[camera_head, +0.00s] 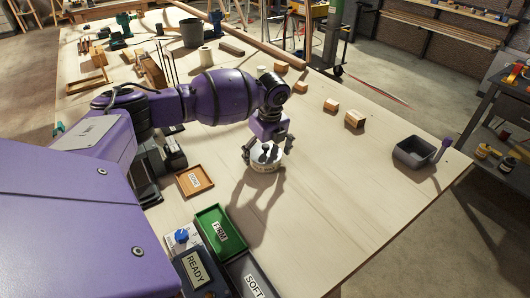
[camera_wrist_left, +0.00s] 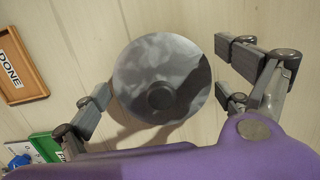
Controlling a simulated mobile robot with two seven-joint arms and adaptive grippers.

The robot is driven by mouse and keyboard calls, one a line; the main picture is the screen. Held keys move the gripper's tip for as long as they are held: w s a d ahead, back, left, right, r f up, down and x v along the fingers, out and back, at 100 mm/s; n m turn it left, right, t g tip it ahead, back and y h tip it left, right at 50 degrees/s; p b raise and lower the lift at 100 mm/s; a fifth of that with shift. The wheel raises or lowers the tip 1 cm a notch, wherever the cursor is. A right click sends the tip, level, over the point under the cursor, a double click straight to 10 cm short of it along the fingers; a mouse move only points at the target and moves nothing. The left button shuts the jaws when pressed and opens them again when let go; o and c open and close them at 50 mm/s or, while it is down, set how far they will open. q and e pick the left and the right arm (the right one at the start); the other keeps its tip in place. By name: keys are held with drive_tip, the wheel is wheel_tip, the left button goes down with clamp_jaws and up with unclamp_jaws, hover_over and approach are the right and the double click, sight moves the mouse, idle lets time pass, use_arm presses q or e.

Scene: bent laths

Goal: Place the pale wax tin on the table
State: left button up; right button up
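The pale wax tin (camera_head: 264,165) stands upright on the wooden table (camera_head: 330,200), near the middle of the head view. Its round grey lid with a dark knob (camera_wrist_left: 160,95) fills the centre of the left wrist view. My left gripper (camera_head: 265,150) is above the tin, pointing down. In the left wrist view its fingers (camera_wrist_left: 163,85) are spread on both sides of the lid, with small gaps showing, so it looks open. The tin's lower side is hidden in the wrist view. My right gripper is in neither view.
An orange DONE tray (camera_head: 194,180), a green tray (camera_head: 221,233) and a dark SOFT tray (camera_head: 250,280) lie left and front. Wooden blocks (camera_head: 354,119) and a grey bin (camera_head: 414,153) stand to the right. Table right of the tin is clear.

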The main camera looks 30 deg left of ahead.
sight(268, 156)
use_arm(q)
drive_tip(key=shift+r, duration=0.1)
wheel_tip(268, 156, up, 12)
drive_tip(key=d, duration=0.1)
drive_tip(key=shift+s+d, duration=0.35)
drive_tip(key=shift+s, duration=0.1)
idle(0.4)
